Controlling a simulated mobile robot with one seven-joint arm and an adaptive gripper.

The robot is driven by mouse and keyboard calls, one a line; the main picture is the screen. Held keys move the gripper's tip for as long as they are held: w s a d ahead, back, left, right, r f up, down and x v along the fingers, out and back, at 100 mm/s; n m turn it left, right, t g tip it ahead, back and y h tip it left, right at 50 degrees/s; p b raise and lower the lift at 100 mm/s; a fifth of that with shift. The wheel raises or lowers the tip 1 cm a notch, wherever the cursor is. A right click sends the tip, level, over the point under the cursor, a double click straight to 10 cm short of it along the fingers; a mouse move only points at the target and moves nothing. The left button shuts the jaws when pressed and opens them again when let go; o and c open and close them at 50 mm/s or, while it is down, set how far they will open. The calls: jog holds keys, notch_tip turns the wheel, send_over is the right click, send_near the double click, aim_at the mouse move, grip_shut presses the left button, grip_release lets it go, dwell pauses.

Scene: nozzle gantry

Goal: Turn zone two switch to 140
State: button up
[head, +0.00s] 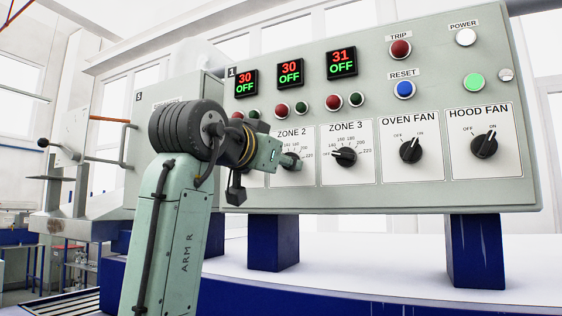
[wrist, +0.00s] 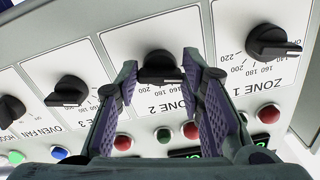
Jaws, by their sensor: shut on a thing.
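The zone two switch is a black rotary knob (wrist: 160,68) on the white ZONE 2 plate, upside down in the wrist view. My gripper (wrist: 160,62) has one purple padded finger on each side of it and is shut on it. In the head view my gripper (head: 287,159) is at the ZONE 2 plate, and the knob (head: 293,161) is partly hidden behind it. Scale numbers around 160, 180 and 220 show there. The fingers cover part of the scale, and I cannot tell which number the knob points to.
The zone 3 knob (head: 345,156) is just right of my gripper, with the oven fan knob (head: 410,149) and hood fan knob (head: 484,145) beyond. The zone 1 knob (wrist: 272,42) shows in the wrist view. Displays (head: 290,74) and red and green buttons are above.

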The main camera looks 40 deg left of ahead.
jog(key=shift+m, duration=0.3)
jog(key=shift+a+m, duration=0.1)
jog(key=shift+m, duration=2.4)
jog(key=shift+r, duration=0.1)
jog(key=o, duration=1.2)
jog(key=shift+s, duration=0.1)
jog(key=v, duration=1.2)
